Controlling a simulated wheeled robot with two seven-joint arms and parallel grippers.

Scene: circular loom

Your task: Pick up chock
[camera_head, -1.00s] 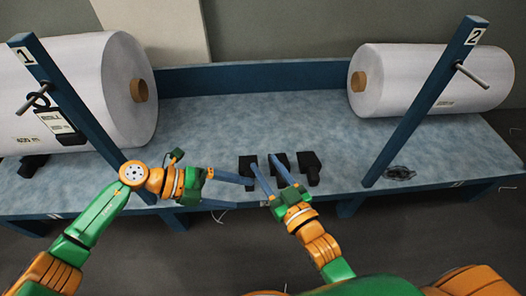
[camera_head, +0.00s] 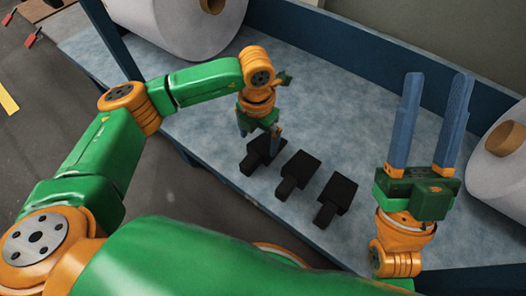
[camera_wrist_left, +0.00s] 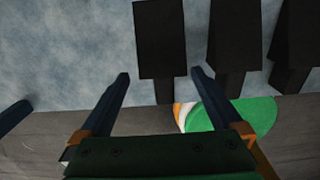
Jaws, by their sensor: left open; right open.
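Three black chocks lie in a row on the blue-grey table. The left chock (camera_head: 256,158) is beneath my left gripper (camera_head: 258,140), which points down with its fingers open. In the left wrist view the left chock's wide block (camera_wrist_left: 160,40) is ahead of the open fingertips (camera_wrist_left: 160,74), and its narrow end (camera_wrist_left: 165,90) lies between them in the picture; contact cannot be told. The middle chock (camera_head: 299,168) and right chock (camera_head: 338,192) are free of any gripper. My right gripper (camera_head: 438,78) is open and empty, fingers pointing up the picture, right of the chocks.
A white roll (camera_head: 185,28) stands at the upper left and another white roll (camera_head: 500,165) at the right edge. A blue post (camera_head: 112,40) rises at the left. The table's front edge (camera_head: 225,180) runs close by the chocks.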

